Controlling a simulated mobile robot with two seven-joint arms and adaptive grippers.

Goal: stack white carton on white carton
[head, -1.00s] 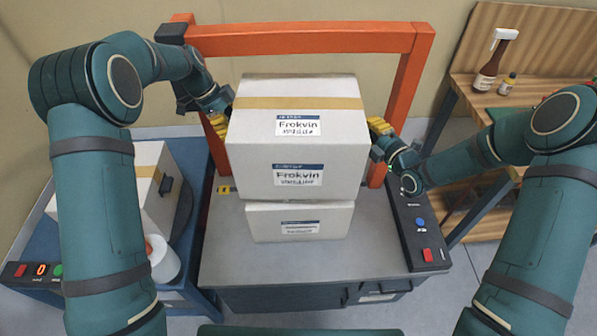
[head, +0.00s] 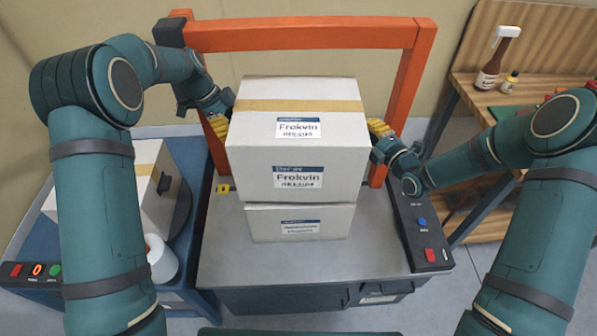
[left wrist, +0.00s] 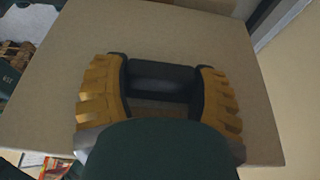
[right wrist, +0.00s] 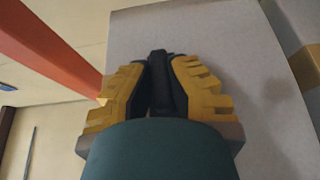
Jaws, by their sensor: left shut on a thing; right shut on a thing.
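A white carton (head: 296,160) with a tan tape strip and Frokvin labels is upright over a second white carton (head: 300,222) on the grey tabletop. From the head view I cannot tell if a thin gap stays between them. My left gripper (head: 222,122) is at the upper carton's left side; the left wrist view shows its yellow fingers (left wrist: 160,85) shut on a dark handle. My right gripper (head: 380,135) is at the right side; the right wrist view shows it shut on a handle (right wrist: 158,85) too. The lower carton's top is mostly hidden.
The grey table (head: 240,255) has an orange frame (head: 300,36) behind the cartons and a button panel (head: 420,225) at right. Another white carton (head: 155,205) and a white roll (head: 160,258) are on the blue stand at left. A wooden bench (head: 535,60) holds bottles.

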